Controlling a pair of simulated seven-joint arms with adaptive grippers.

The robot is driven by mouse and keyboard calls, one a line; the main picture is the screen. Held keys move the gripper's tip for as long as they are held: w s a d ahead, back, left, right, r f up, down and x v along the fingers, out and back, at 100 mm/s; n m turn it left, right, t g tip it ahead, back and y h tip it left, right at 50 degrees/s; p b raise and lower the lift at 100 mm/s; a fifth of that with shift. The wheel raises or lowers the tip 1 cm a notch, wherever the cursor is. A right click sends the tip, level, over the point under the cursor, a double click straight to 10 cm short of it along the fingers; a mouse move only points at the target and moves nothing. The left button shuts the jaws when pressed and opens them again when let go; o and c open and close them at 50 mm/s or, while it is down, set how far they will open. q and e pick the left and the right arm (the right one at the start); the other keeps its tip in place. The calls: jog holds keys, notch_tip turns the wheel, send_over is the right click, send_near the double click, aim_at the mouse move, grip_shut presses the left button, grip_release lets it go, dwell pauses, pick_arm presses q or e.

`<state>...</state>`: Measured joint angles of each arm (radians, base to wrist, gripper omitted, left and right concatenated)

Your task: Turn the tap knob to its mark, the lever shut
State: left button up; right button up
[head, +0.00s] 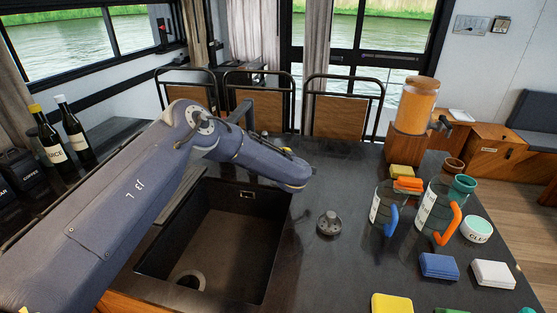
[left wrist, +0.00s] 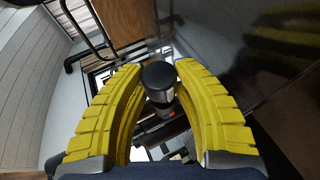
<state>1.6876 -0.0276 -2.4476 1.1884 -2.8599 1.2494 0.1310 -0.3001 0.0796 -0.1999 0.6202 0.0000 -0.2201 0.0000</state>
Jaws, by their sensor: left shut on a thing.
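In the left wrist view, my left gripper (left wrist: 160,68) has its two yellow ribbed fingers on either side of a black-capped round knob (left wrist: 158,78), which I take as the tap knob. The fingers are shut on it. A paler body with a small red-orange patch shows below the cap. In the head view my left arm reaches over the sink and hides the fingers and the knob. A dark bar, maybe part of the tap (head: 240,111), shows behind the arm. I cannot make out the mark or the lever's position. My right gripper is not in view.
The black sink (head: 225,235) lies below my left arm. A dark round fitting (head: 329,223) stands on the counter right of it. Jars with blue (head: 383,205) and orange (head: 432,210) handles and a wooden dispenser (head: 418,105) stand at the right. Bottles (head: 70,132) stand at the left.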

pick_arm(q)
jog(key=o, duration=1.2)
jog(key=shift+s+d, duration=0.1)
jog(key=v, duration=1.1)
jog(key=shift+s+r, duration=0.1)
jog(key=shift+s, duration=0.25)
